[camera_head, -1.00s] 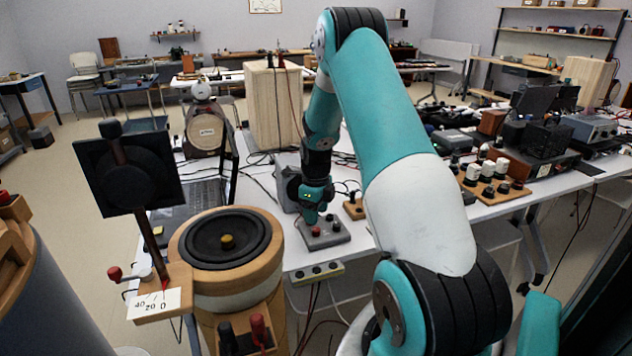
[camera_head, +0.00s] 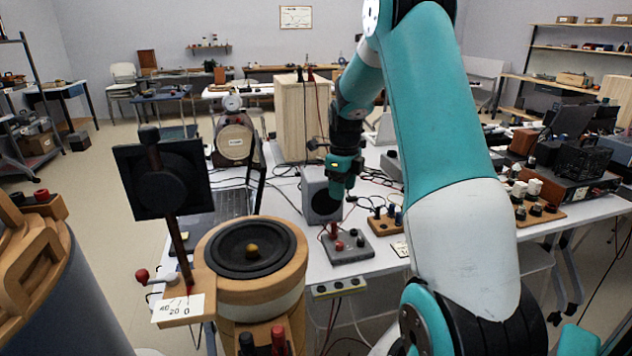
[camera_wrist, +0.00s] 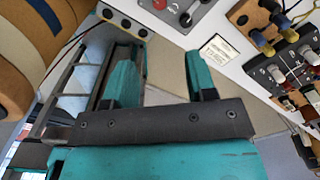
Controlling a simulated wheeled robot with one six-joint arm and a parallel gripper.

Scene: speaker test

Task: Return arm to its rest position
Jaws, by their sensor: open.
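My arm reaches up and forward from the lower right in the head view, then bends down over the white table (camera_head: 355,262). My gripper (camera_head: 339,190) hangs above the grey switch box with red and dark knobs (camera_head: 346,246), apart from it. In the wrist view my gripper (camera_wrist: 163,80) shows two teal fingers spread wide with nothing between them. The grey switch box (camera_wrist: 172,12) shows at the top of the wrist view. The fingertips are small and partly hidden in the head view.
A round speaker (camera_head: 252,244) in a wooden housing stands left of the arm. A black square panel (camera_head: 165,178) rises on a post beside it. A power strip (camera_head: 338,287) is at the table's front edge. Electronic boxes (camera_head: 575,160) crowd the right. Cables lie across the table.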

